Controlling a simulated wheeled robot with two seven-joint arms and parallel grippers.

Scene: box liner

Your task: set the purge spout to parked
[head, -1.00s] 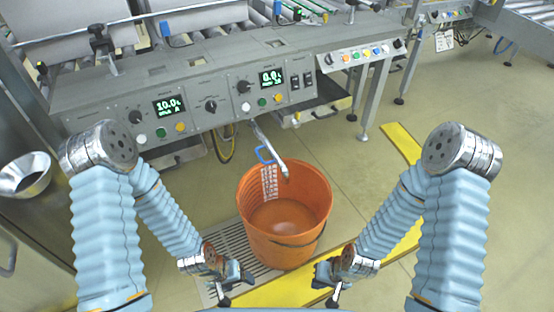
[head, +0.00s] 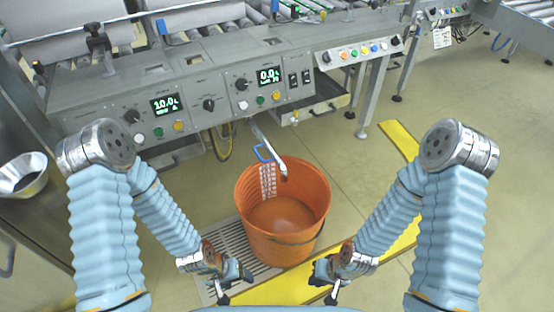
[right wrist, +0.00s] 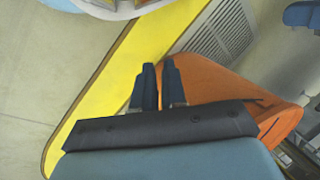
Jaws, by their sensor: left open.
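The purge spout (head: 268,141) is a grey metal pipe that comes out under the front of the machine console and slopes down to the right. Its tip hangs over the orange bucket (head: 246,232), and a blue loop handle (head: 263,153) sits on its left side. My left gripper (head: 236,283) is open and empty, low in front of the bucket's left side. My right gripper (head: 326,284) is low in front of the bucket's right side, apart from the spout. The right wrist view shows its two dark fingers (right wrist: 159,87) with a gap and nothing between them.
The console (head: 215,88) has displays, knobs and coloured buttons. The bucket stands by a floor grate (head: 228,242) and yellow floor strips (head: 398,141). A steel funnel (head: 22,176) is at the far left. A drawer-like tray (head: 325,104) juts out below the console.

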